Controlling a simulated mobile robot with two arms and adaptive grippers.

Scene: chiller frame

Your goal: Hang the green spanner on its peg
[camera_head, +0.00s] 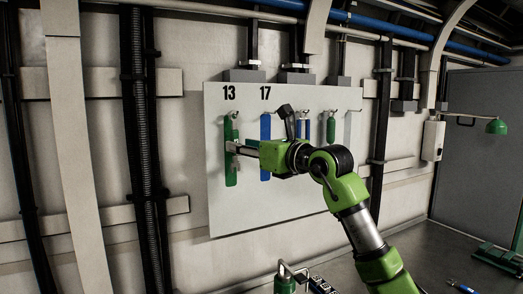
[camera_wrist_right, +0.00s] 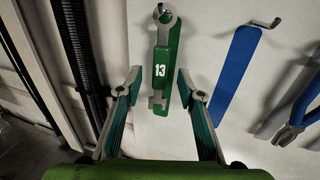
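The green spanner (camera_wrist_right: 161,63), marked 13, is upright in front of its green outline (camera_wrist_right: 175,45) on the board. Its ring end is up at the peg (camera_wrist_right: 163,9), which shows inside the ring. Its open jaw points down. In the head view the spanner (camera_head: 234,128) is under the number 13. My right gripper (camera_wrist_right: 158,77) is open, with one finger on each side of the spanner's lower part and visible gaps to it. The right gripper (camera_head: 230,147) also shows in the head view against the board. My left gripper is not in view.
The white board (camera_head: 285,205) has further pegs to the right. A blue shape (camera_wrist_right: 236,70) is under a neighbouring peg (camera_wrist_right: 270,24), with blue-handled pliers (camera_wrist_right: 298,118) further right. A dark vertical conduit (camera_head: 140,110) runs left of the board.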

